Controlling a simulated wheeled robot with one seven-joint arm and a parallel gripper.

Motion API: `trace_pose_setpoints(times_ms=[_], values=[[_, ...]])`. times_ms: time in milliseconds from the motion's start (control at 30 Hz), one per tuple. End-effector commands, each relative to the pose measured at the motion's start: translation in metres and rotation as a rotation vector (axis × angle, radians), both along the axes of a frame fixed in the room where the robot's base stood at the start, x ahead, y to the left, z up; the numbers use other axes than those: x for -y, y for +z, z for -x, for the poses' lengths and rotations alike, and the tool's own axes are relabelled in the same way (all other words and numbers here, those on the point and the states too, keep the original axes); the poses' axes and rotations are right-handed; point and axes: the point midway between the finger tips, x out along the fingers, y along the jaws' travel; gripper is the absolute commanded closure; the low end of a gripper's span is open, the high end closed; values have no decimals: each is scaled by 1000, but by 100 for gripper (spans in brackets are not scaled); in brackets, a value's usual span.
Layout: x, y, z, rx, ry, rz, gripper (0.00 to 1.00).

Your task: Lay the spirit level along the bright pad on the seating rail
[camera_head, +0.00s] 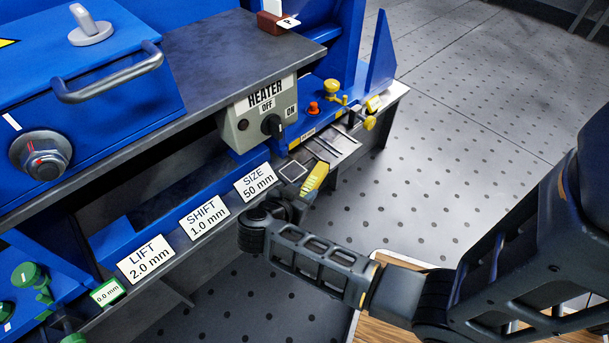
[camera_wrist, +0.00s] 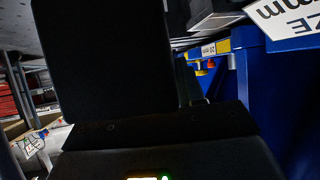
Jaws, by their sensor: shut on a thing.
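The spirit level (camera_head: 315,178) is a short yellow bar, seen in the head view sticking up and right from my gripper. My dark gripper (camera_head: 287,207) is shut on its lower end, just in front of the SIZE label. The seating rail (camera_head: 335,143) runs up and right behind the level, a grey metal strip with dark slots. The level appears over the near end of the rail; whether they touch is unclear. A dark square with a pale outline (camera_head: 293,171) lies left of the level. I cannot tell which part is the bright pad. In the wrist view, black gripper parts hide most of the scene.
A grey heater box (camera_head: 258,118) with a knob stands behind the rail. Yellow knobs (camera_head: 331,88) and a red button (camera_head: 313,108) sit farther along.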

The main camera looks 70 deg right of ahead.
Motion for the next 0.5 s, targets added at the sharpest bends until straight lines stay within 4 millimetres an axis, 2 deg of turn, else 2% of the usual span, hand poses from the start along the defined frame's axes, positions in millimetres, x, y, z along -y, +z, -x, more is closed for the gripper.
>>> trace_pose_setpoints(times_ms=[167,300,500], values=[[-50,33,-46,7,180,2,100],[-101,66,-92,9,364,2,100],[-164,107,-149,6,596,3,100]])
